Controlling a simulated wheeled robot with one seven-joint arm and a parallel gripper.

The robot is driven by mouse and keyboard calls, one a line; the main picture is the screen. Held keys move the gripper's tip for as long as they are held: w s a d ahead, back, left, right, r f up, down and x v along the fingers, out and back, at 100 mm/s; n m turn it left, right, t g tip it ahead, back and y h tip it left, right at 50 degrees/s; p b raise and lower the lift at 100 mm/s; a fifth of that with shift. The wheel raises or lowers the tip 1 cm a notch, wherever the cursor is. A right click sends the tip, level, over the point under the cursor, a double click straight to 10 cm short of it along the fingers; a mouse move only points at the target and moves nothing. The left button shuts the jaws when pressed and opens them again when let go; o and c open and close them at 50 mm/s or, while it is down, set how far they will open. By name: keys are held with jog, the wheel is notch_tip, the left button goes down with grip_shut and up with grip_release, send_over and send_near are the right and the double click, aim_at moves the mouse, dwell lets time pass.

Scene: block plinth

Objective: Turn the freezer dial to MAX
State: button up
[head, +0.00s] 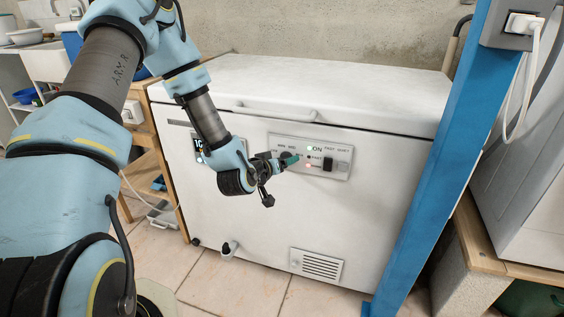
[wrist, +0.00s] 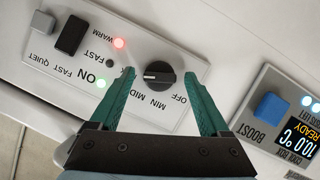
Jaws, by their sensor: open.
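The freezer dial (wrist: 157,76) is a round black knob with a pale pointer mark, on a light grey control panel (head: 341,173) on the front of the white chest freezer (head: 300,235). In the wrist view the panel appears upside down, with OFF, MIN and MID printed near the dial; I cannot read MAX. The pale mark runs toward the left of that picture. My gripper (wrist: 158,76) is open, its teal fingertips on either side of the dial with visible gaps. In the head view my gripper (head: 291,161) is at the panel and hides much of the dial.
A black rocker switch (wrist: 72,35), a grey button (wrist: 42,23) and red and green lights share the panel. A display unit with a blue BOOST button (wrist: 270,107) is alongside. A blue post (head: 430,150) stands right of the freezer, and a wooden shelf stands left.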

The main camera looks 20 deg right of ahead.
jog(key=p+v, duration=0.3)
jog(key=v, duration=0.7)
jog(key=shift+s+a, duration=0.25)
jog(key=shift+a, duration=0.05)
